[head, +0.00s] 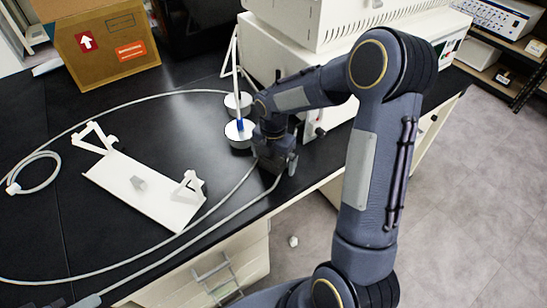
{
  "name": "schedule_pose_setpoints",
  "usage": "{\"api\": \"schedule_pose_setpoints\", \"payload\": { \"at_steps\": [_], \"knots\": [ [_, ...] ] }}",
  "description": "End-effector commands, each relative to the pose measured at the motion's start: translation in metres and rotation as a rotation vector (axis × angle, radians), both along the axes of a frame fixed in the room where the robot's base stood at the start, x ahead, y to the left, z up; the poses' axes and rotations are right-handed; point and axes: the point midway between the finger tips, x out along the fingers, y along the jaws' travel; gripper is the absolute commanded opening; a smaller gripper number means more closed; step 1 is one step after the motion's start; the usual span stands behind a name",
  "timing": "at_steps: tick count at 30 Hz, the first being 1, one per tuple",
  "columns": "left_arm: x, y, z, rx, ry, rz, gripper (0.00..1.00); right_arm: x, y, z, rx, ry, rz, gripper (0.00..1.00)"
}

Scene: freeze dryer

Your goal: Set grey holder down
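My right arm reaches in from the lower right, and its gripper (274,168) points down low over the black table, near the table's front edge. The wrist hides the fingertips, so I cannot tell whether it is open or holds anything. A small grey piece (138,183) lies on a white plate (150,200) with upright white brackets, left of the gripper. I cannot tell whether this piece is the grey holder. Two round metal containers (238,138) stand just left of the gripper, with a blue-and-white stick at them. My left gripper is out of view.
A white machine (340,30) stands behind the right arm. A cardboard box (100,45) is at the back left. A pale hose (110,103) loops around the white plate. A small white object (293,241) lies on the floor below the table edge.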

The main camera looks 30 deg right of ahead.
Motion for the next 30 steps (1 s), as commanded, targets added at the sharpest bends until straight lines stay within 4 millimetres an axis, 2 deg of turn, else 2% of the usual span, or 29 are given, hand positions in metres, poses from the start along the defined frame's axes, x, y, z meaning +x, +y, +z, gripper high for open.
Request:
{"api": "schedule_pose_setpoints", "payload": {
  "at_steps": [8, 21, 28, 30],
  "knots": [
    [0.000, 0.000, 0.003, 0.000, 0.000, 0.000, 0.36, 0.001, 0.000, 0.010, 0.000, -0.004, 0.000, 1.00],
    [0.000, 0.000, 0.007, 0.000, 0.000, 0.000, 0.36, 0.001, 0.000, 0.098, 0.000, -0.004, 0.000, 1.00],
    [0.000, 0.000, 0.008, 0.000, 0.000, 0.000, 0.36, 0.000, 0.000, 0.123, 0.001, -0.005, -0.008, 1.00],
    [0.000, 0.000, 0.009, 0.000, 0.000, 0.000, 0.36, -0.007, 0.001, 0.130, 0.010, -0.015, -0.058, 1.00]
  ]
}}
